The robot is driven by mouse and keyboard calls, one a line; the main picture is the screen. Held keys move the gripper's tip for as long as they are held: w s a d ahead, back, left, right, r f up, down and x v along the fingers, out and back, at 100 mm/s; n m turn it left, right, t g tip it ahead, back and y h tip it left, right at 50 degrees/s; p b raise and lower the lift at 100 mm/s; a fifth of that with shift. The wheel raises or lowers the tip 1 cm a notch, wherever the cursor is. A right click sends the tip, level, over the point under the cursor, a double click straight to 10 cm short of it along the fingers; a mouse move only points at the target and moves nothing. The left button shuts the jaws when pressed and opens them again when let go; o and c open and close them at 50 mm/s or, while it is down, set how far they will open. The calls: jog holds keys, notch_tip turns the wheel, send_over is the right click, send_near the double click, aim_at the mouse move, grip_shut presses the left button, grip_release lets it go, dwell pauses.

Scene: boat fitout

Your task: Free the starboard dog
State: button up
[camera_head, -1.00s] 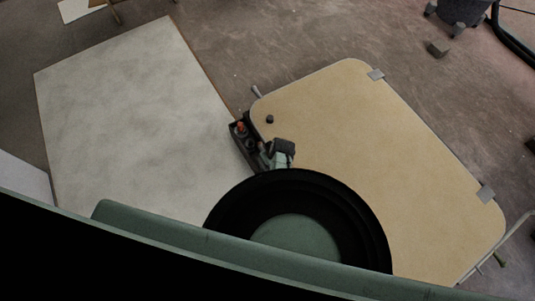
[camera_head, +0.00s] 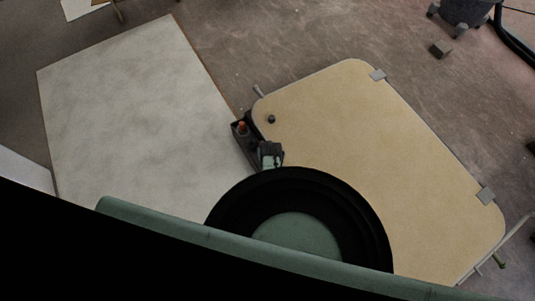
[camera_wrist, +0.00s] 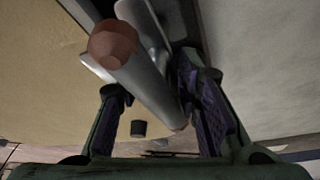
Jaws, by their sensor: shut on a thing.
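The beige hatch panel (camera_head: 370,150) with rounded corners fills the right of the head view. In the wrist view, a silvery bar-like dog handle (camera_wrist: 150,85) with a copper-brown rounded end (camera_wrist: 113,44) lies tilted between my fingers, at the panel's edge. My gripper (camera_wrist: 160,110) is shut on this handle, with a purple-padded finger on each side. Another small grey lever (camera_head: 258,91) stands at the panel's upper left corner.
A dark narrow housing (camera_head: 241,143) with an orange-topped part (camera_head: 241,127) lies between the panel and a pale grey board (camera_head: 135,110). A black knob (camera_head: 271,119) sits on the panel. Floor beyond is mostly clear.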

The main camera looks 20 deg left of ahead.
jog(key=shift+s+a+f, duration=0.25)
jog(key=shift+s+a, duration=0.1)
jog(key=shift+s, duration=0.25)
jog(key=o, duration=1)
jog(key=shift+w+d, duration=0.15)
jog(key=shift+w+d+r, duration=0.15)
jog(key=shift+w+r, duration=0.05)
jog(key=shift+r, duration=0.05)
jog(key=v, duration=1.1)
jog(key=shift+s+r, duration=0.2)
jog(key=shift+r, duration=0.15)
